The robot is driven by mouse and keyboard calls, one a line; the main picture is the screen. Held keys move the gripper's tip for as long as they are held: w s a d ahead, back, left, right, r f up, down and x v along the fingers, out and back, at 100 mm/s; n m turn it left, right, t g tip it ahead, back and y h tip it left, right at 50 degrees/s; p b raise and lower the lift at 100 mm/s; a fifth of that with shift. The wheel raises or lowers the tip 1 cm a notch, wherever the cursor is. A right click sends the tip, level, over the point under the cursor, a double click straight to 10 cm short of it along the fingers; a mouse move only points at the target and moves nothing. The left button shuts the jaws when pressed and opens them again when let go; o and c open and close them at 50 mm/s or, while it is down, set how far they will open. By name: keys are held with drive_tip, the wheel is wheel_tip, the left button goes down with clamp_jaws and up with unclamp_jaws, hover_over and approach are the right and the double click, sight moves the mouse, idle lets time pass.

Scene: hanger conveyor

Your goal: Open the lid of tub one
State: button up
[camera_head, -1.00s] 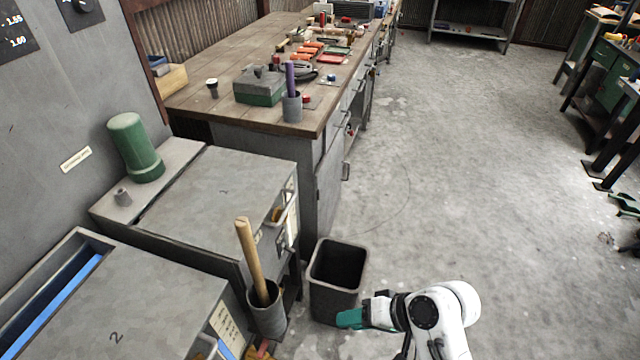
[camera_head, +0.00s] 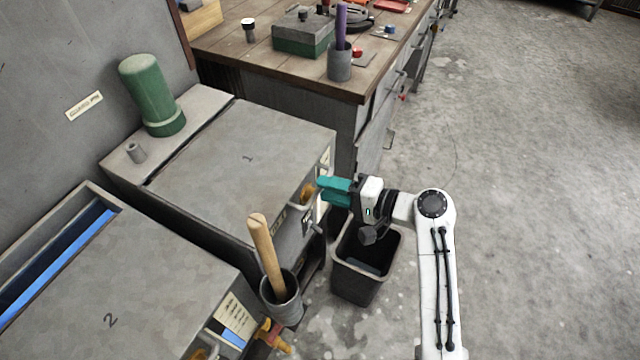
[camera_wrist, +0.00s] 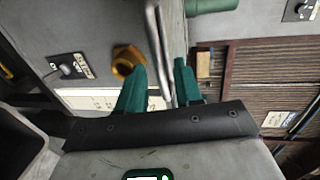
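Tub one is the grey box whose flat lid (camera_head: 225,165) is marked "1" in the head view; the lid lies shut. My gripper (camera_head: 319,190) is at the tub's front edge, its teal fingers pointing left at it. In the wrist view my gripper (camera_wrist: 160,66) is open, with one finger on each side of a metal bar handle (camera_wrist: 154,30). The fingers look apart from the bar, though contact is hard to judge. An orange-brown knob (camera_wrist: 126,60) is beside the left finger. In the head view my fingers partly cover the handle area.
Tub two (camera_head: 120,300), marked "2", is at the lower left. A grey cup (camera_head: 281,300) with a wooden handle stands between the tubs' fronts. A dark bin (camera_head: 360,285) is below my gripper. A workbench (camera_head: 290,75) is behind; open floor lies right.

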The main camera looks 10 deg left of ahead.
drive_tip(key=shift+x, duration=1.55)
drive_tip(key=shift+s, duration=0.1)
clamp_jaws()
